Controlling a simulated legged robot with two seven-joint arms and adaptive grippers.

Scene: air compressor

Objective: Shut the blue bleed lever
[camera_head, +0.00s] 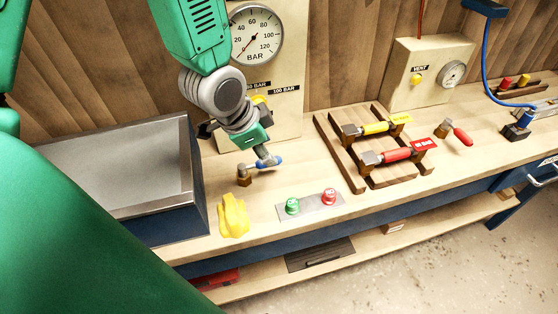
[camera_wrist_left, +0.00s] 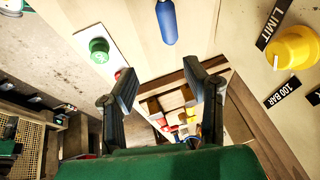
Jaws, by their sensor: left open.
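The blue bleed lever (camera_head: 270,162) is a small blue handle beside a brass valve body (camera_head: 244,176) on the bench top, pointing right in the head view. In the left wrist view, the blue handle (camera_wrist_left: 166,22) shows at the top edge, outside the jaws. My left gripper (camera_head: 264,152) hangs just above and behind the lever, close to it; contact cannot be told. In the left wrist view its two dark fingers (camera_wrist_left: 160,78) stand apart with nothing between them. My right gripper is out of view.
Green (camera_head: 292,206) and red (camera_head: 329,196) buttons sit in front. A yellow glove-like item (camera_head: 233,216) lies near the valve. A yellow knob (camera_wrist_left: 292,47) and pressure gauge (camera_head: 255,34) are behind. A metal basin (camera_head: 120,160) is left, a wooden rack (camera_head: 355,180) right.

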